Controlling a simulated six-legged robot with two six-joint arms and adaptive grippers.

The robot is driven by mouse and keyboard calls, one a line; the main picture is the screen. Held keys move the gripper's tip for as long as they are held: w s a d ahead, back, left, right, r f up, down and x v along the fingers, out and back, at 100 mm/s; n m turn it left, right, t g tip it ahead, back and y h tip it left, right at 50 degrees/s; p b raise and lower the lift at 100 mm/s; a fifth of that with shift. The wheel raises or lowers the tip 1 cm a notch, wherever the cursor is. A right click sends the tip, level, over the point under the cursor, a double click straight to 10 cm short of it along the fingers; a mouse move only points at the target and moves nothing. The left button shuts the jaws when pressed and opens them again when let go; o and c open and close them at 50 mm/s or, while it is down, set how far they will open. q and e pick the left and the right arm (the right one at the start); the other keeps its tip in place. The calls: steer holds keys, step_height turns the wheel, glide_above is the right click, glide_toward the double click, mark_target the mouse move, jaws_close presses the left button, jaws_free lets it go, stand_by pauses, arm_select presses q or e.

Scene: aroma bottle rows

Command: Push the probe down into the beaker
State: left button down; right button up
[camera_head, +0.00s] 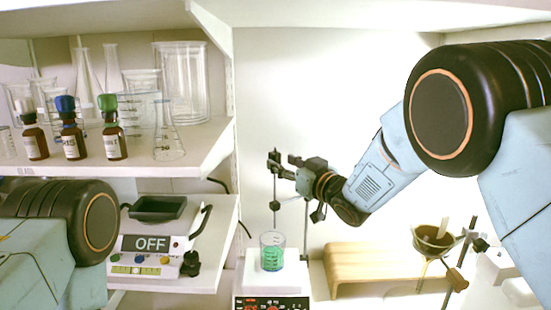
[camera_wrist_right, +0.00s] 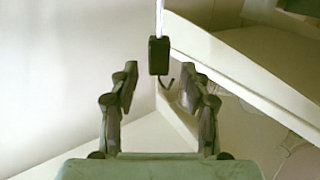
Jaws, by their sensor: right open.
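The beaker (camera_head: 272,256) is clear glass with green liquid and stands on the white stirrer plate. The thin probe (camera_head: 275,212) hangs upright above it; I cannot tell if its tip is inside the rim. In the right wrist view, a dark block (camera_wrist_right: 158,56) with a pale rod, apparently the probe's holder, shows beyond and between the fingertips. My right gripper (camera_head: 279,166) is at the probe's upper part; in the right wrist view its two fingers (camera_wrist_right: 158,82) are spread apart with nothing clamped. My left gripper is out of view.
The stirrer (camera_head: 272,303) has a lit display. A stand pole (camera_head: 306,222) rises behind the beaker. A shelf (camera_head: 190,150) with bottles and glassware is at left, above a device reading OFF (camera_head: 150,243). A wooden stand (camera_head: 375,262) and funnel (camera_head: 432,240) are at right.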

mark_target(278, 160)
steer(key=x, duration=0.3)
steer(key=shift+w+a+f, duration=0.1)
steer(key=shift+w+f, duration=0.05)
steer(key=shift+w+a, duration=0.1)
steer(key=shift+w, duration=0.45)
steer(key=shift+a, duration=0.15)
steer(key=shift+a, duration=0.15)
steer(key=shift+w, duration=0.15)
steer(key=c, duration=0.7)
jaws_close()
